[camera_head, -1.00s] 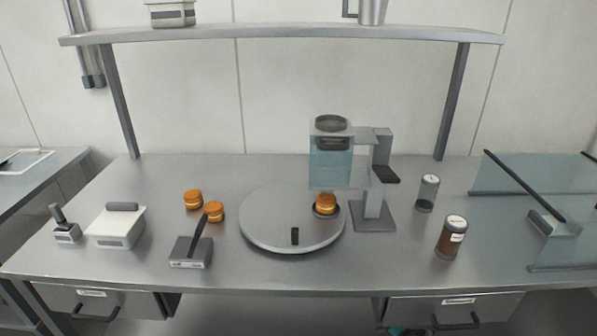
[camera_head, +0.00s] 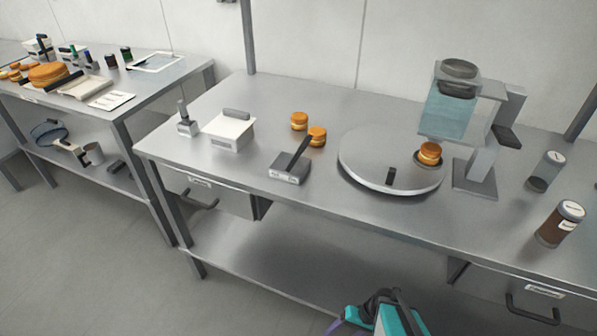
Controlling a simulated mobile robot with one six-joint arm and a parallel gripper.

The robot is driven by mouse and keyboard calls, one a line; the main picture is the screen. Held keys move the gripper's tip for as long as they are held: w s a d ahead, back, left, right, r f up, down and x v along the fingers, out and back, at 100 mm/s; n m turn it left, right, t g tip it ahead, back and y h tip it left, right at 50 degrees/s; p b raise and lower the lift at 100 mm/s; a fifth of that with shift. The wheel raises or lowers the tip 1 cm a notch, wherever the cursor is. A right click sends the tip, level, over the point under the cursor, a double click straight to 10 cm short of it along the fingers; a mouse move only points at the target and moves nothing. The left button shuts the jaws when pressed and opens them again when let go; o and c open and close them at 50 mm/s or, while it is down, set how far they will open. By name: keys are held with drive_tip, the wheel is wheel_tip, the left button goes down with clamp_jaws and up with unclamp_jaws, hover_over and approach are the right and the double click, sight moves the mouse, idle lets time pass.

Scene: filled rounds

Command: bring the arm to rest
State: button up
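My arm (camera_head: 385,314) shows at the bottom edge of the head view, in front of the steel table (camera_head: 330,215) and below its top. I cannot make out the fingertips, so whether my gripper is open or shut does not show. No object is seen in its hold. On the table, a filled round (camera_head: 429,153) sits on the round turntable (camera_head: 365,175) beside the dispenser (camera_head: 452,110). Two more rounds (camera_head: 300,121) (camera_head: 317,136) stand on the tabletop left of the turntable.
A small box with a dark handle (camera_head: 290,166), a white lidded box (camera_head: 230,131) and a stamp-like tool (camera_head: 187,122) stand at the left. Two jars (camera_head: 560,224) (camera_head: 545,171) stand at the right. A side table (camera_head: 140,92) is further left. The floor (camera_head: 90,260) there is clear.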

drive_tip(key=s+a+r+n+g+h+p, duration=0.2)
drive_tip(key=s+a+r+g, duration=0.1)
drive_tip(key=s+r, duration=0.3)
drive_tip(key=s+d+r+g+h+p, duration=0.1)
drive_tip(key=s+d+r+h+p, duration=0.2)
drive_tip(key=d+r+h+p, duration=0.1)
drive_tip(key=shift+s+d+r+m+p, duration=0.35)
drive_tip(key=shift+d+r+m+p, duration=0.05)
drive_tip(key=shift+d+r, duration=0.4)
